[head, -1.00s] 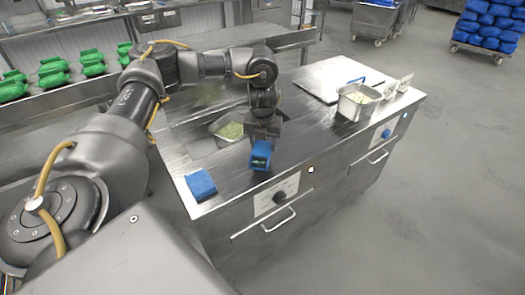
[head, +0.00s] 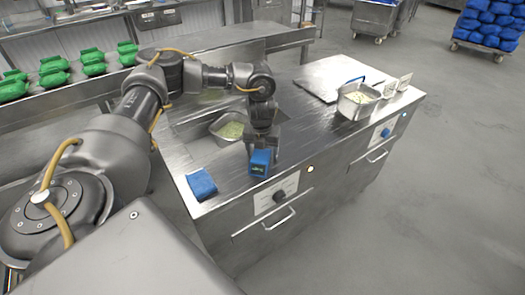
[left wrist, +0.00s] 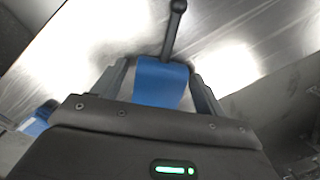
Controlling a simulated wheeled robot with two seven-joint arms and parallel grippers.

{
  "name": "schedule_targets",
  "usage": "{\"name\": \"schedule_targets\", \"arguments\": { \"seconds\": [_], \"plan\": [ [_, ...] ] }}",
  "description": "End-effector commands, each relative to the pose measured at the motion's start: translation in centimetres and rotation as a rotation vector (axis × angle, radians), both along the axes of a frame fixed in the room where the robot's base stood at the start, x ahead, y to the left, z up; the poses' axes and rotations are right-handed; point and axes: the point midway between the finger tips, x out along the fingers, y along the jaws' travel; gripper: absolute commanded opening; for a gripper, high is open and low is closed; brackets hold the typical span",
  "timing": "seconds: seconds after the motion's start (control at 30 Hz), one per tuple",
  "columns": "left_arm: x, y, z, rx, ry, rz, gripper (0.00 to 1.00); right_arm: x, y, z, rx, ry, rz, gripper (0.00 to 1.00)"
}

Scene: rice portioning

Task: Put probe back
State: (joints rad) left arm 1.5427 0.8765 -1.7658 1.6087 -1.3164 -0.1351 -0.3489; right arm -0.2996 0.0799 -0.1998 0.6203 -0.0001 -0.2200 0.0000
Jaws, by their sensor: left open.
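A blue block with a dark, green-marked face (head: 260,162), which looks like the probe's body or its holder, is at the front edge of the steel counter. My left gripper (head: 262,143) points down right at it. In the left wrist view the blue piece (left wrist: 160,82) shows between the two spread fingers, with a dark rod with a rounded end (left wrist: 173,30) beyond it. The fingers look open around the blue piece. Whether they touch it I cannot tell. My right gripper is not in view.
A sunken pan of green food (head: 230,130) is behind the gripper. The counter's middle (head: 312,128) is clear.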

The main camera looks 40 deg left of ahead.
Motion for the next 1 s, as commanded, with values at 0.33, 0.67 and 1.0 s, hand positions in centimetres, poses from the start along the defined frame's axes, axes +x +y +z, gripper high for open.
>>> {"name": "schedule_targets", "arguments": {
  "seconds": [0.33,0.67,1.0],
  "plan": [
    [-0.1,-0.1,2.2,-0.002,-0.005,0.0,0.72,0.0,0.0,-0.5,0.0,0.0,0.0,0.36],
    [-0.8,-0.5,9.2,0.001,-0.005,-0.003,0.72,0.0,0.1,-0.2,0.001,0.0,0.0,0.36],
    [-1.2,-0.7,12.1,0.001,-0.001,-0.001,0.72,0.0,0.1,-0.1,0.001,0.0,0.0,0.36]
  ]
}}
